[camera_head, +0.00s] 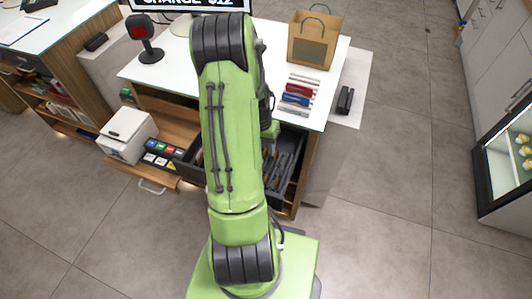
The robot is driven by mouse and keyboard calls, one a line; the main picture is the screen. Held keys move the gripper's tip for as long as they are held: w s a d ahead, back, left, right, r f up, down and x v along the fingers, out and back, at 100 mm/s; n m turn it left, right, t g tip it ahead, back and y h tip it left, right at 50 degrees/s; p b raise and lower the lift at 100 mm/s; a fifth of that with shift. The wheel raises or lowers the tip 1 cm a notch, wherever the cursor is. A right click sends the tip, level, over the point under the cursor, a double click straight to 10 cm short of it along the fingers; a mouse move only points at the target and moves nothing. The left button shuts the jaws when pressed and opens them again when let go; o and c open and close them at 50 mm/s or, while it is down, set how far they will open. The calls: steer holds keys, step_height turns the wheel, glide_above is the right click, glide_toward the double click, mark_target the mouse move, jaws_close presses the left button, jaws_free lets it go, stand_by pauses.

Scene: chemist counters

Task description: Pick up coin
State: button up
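I cannot make out a coin in this view. An open dark drawer with compartments (287,166) sits below the counter (330,60), just right of my green arm. Its contents are too small to tell, and my arm covers its middle part. My arm rises from the base at the bottom and reaches over the drawer and the counter's front edge. My gripper is hidden behind the arm, so I cannot see its fingers or what they hold.
On the counter are a paper bag (312,45), several small boxes (297,90), a scanner on a stand (146,42) and a display (190,4) reading "CHANGE $12". A white printer (127,134) and a keypad (162,156) are left of the arm.

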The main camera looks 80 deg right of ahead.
jaws_close()
steer(key=shift+r, duration=0.1)
stand_by(0.3)
